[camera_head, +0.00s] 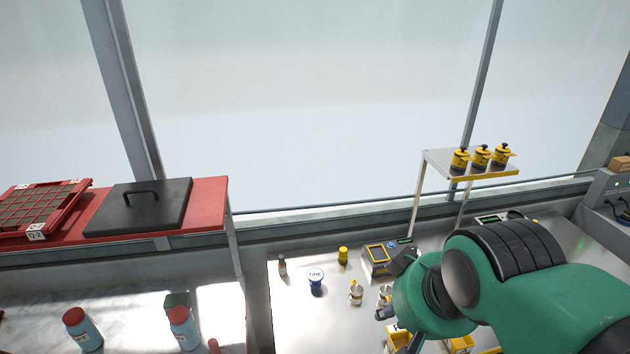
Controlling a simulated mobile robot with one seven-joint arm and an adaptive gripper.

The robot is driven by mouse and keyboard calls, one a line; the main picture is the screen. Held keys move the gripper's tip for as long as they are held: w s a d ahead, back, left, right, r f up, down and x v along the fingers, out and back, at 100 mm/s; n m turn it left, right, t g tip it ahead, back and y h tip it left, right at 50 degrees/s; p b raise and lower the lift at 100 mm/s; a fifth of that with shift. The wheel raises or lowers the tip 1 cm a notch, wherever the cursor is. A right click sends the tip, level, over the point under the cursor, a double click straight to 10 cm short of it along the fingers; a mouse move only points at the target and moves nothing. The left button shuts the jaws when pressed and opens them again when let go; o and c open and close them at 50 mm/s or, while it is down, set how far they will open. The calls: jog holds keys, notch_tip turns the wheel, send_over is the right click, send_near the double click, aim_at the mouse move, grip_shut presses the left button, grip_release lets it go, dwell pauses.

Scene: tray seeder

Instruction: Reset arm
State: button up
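My green arm comes in from the lower right of the head view, over the steel bench (315,330). My gripper (388,314) is at the arm's end, low in the picture. Only some dark parts of it show past the green wrist, so I cannot tell whether it is open or shut, or whether it holds anything. The wrist hides part of the bench and of the items behind it.
A blue tub (316,284), a yellow bottle (343,256), a small bottle (282,266) and a yellow device (378,258) stand left of my gripper. A raised shelf (440,163) holds yellow pots (481,157). Left: a red shelf (210,205) above blue bottles (183,330).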

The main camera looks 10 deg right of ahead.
notch_tip(320, 180, down, 3)
jog(key=shift+f+b, duration=0.15)
jog(key=shift+b, duration=1.1)
